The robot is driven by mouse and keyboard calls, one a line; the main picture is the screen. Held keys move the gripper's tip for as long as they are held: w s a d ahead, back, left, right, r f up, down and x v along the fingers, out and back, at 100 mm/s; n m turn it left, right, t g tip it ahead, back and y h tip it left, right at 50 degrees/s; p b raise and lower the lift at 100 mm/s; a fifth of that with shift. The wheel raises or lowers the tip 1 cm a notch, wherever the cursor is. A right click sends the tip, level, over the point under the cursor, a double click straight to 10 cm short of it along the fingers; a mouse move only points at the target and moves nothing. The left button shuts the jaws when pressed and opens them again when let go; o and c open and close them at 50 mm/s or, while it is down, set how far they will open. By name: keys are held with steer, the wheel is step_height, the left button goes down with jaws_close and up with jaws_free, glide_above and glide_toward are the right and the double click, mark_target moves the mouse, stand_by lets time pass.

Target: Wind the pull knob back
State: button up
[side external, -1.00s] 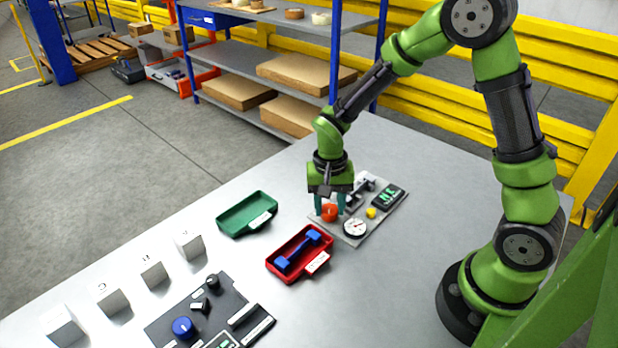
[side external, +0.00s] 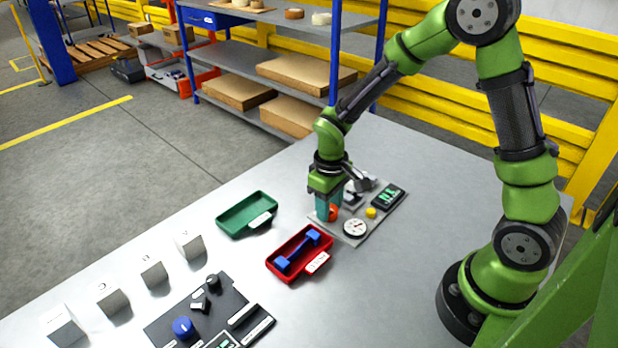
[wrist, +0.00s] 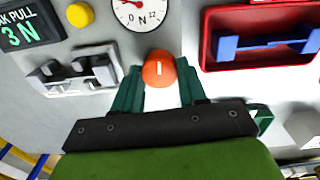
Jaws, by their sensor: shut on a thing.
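The pull knob is an orange-red round knob with a white mark on its face, in the wrist view (wrist: 158,69). It also shows in the side view (side external: 333,213), partly hidden by my fingers. My gripper (side external: 327,206) points down over the grey panel (side external: 355,239); in the wrist view its teal fingers (wrist: 160,88) are shut on the knob, one on each side. A round dial gauge marked N (wrist: 140,12) sits beside the knob.
A yellow button (wrist: 80,14) and a metal clamp fixture (wrist: 72,74) share the panel. A red tray (side external: 291,275) with a blue dumbbell-shaped piece and a green tray (side external: 230,228) stand left of it. A second dark panel (side external: 165,322) lies at front. Table right of the panel is clear.

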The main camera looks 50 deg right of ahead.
mark_target(333, 214)
steer(key=shift+r+n, duration=0.1)
steer(key=shift+n, duration=0.5)
steer(key=o, duration=1.1)
steer(key=shift+c, duration=0.2)
step_height(333, 214, up, 17)
steer(key=shift+a, duration=0.2)
steer(key=s+r+m+t+y, duration=0.1)
steer(key=s+r+m+t, duration=0.1)
steer(key=s, duration=0.4)
steer(key=s+a+r+m+t+y, duration=0.1)
steer(key=s+r+m+t, duration=0.2)
steer(key=s+t, duration=0.2)
steer(key=shift+s+a+m, duration=0.3)
steer(key=shift+s+m, duration=0.1)
steer(key=shift+s, duration=0.3)
